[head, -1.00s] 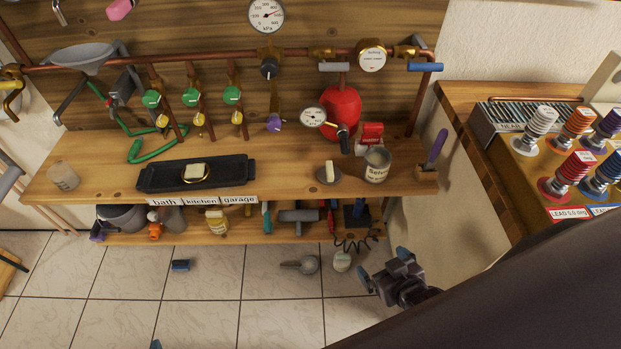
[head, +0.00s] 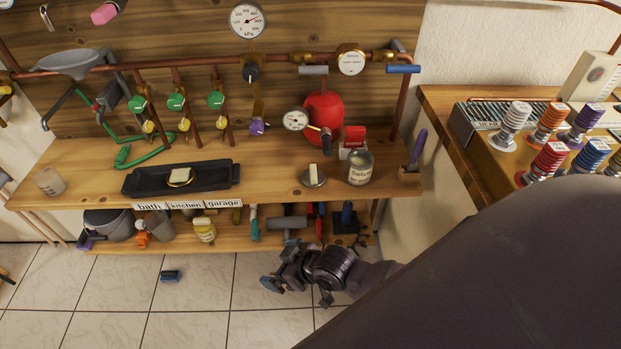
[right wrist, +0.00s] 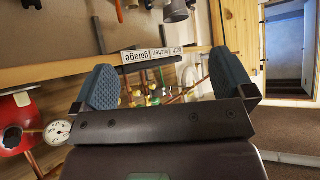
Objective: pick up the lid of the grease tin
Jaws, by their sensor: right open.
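A grey tin (head: 360,170) with a printed label stands upright on the right part of the wooden bench. Just left of it lies a small grey disc with an upright cream-coloured grip (head: 313,177), which looks like the lid; it lies flat, apart from the tin. My right gripper (head: 280,268) is open and empty, in front of the bench and lower than its top, to the left of and below the lid. In the right wrist view its two blue fingers (right wrist: 165,82) are spread with nothing between them. Neither tin nor lid can be made out there. My left gripper is out of view.
A black tray (head: 215,177) holding a cream block on a brass ring lies left on the bench. A red tank (head: 323,117) with a gauge stands behind the lid. A purple-handled tool (head: 418,150) stands at the right end. A lower shelf holds several tools.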

